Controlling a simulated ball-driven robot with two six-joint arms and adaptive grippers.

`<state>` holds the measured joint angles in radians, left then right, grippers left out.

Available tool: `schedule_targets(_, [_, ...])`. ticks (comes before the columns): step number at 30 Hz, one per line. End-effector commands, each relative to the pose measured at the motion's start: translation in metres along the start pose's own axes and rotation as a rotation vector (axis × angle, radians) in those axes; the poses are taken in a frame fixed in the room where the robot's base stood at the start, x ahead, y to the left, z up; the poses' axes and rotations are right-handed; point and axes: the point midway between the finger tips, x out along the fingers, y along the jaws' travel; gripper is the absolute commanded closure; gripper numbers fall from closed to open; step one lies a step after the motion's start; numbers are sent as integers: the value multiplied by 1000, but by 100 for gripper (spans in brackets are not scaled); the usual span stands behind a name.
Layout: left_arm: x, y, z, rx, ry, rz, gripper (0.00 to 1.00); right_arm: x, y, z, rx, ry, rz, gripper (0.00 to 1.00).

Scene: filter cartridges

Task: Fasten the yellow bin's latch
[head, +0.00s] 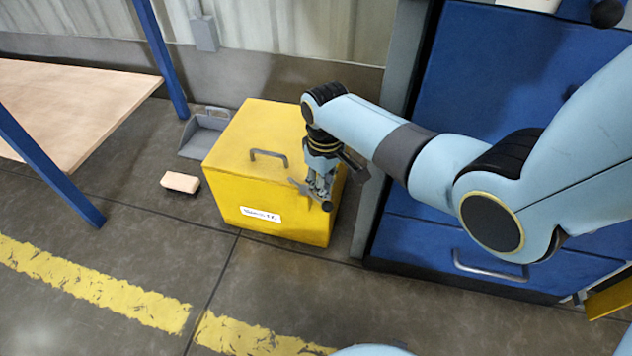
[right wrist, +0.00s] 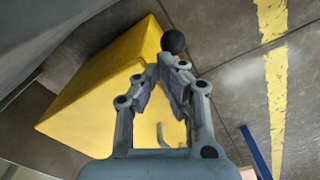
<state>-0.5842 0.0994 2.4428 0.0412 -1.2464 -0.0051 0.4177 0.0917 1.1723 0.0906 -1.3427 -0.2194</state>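The yellow bin (head: 240,190) stands closed on the floor, with a grey handle (head: 268,154) on its lid and a white label on its front. A dark ball knob (head: 327,206), seemingly the latch's end, is at the bin's front right edge. My right gripper (head: 319,188) is just above the knob. In the right wrist view the knob (right wrist: 173,41) sits just beyond the close-set fingertips (right wrist: 159,64). Whether they grip the latch's stem is unclear; the fingers hide most of the latch. My left gripper is not in view.
A blue cabinet (head: 420,235) stands close on the bin's right. A grey dustpan (head: 203,132) and a pale block (head: 180,182) lie on the floor to its left. A wooden table (head: 75,105) with blue legs is farther left. The floor in front is clear.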

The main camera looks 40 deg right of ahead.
Motion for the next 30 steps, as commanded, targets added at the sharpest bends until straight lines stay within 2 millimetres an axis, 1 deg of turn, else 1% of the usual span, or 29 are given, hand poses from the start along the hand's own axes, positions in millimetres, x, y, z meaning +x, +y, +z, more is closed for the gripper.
schedule_targets(1, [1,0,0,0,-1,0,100,5,0,7,0,-16,-1,100])
schedule_targets(8, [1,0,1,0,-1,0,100,4,-1,4,0,-8,-2,100])
schedule_targets(19, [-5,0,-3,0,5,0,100,2,-18,-3,0,-4,-3,100])
schedule_targets(30, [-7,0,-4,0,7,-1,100,1,-20,-3,0,-2,-3,100])
